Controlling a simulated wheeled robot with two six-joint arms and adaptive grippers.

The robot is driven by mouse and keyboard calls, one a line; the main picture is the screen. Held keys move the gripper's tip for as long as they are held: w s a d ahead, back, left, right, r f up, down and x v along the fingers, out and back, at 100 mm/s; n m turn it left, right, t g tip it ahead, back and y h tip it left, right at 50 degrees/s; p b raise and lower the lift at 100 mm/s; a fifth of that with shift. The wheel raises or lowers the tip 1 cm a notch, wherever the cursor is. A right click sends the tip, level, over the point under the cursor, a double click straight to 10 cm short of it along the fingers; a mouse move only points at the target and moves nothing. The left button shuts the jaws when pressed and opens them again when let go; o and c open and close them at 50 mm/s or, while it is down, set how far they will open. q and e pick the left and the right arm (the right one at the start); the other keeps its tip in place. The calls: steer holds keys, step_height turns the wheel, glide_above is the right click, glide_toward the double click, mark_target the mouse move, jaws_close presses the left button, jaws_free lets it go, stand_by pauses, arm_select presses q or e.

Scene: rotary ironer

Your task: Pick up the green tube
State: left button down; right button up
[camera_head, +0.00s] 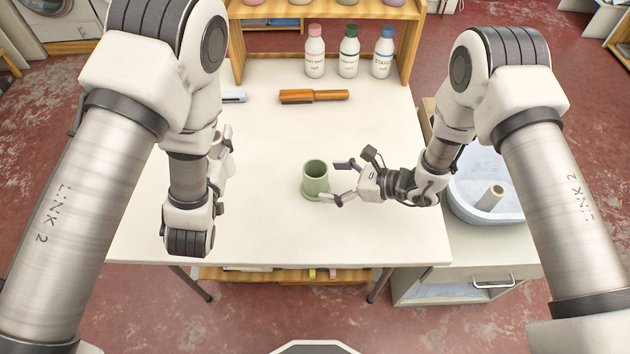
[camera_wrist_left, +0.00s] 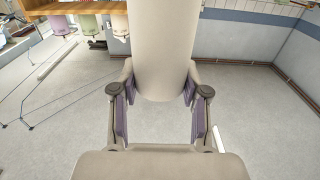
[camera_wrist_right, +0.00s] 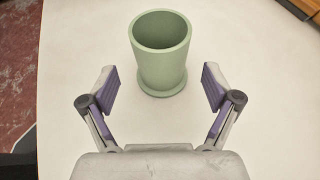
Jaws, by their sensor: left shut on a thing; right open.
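The green tube (camera_head: 315,177) stands upright on the white table, with an open top and a flared base. It also shows in the right wrist view (camera_wrist_right: 161,55), ahead of my right gripper (camera_wrist_right: 160,88). That gripper (camera_head: 338,181) is open, its fingers spread to either side just short of the tube, with nothing between them. My left gripper (camera_wrist_left: 160,88) is shut on a cream cylinder (camera_wrist_left: 163,45). In the head view the left gripper (camera_head: 222,147) is largely hidden behind its own arm, at the left of the table.
A brown-handled brush (camera_head: 314,96) lies behind the tube. Bottles with pink, green (camera_head: 348,52) and blue caps stand at the back by a wooden shelf. A blue-white basin (camera_head: 470,212) at the right holds a beige roll (camera_head: 490,197). The table's front is clear.

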mark_target(306, 172)
steer(key=x, duration=0.5)
steer(key=shift+w+a+f, duration=0.15)
steer(key=shift+w+a, duration=0.05)
steer(key=shift+s, duration=0.1)
steer(key=c, duration=1.2)
steer(key=shift+o, duration=0.2)
step_height(306, 172, up, 10)
steer(key=f, duration=0.7)
steer(key=shift+d, duration=0.2)
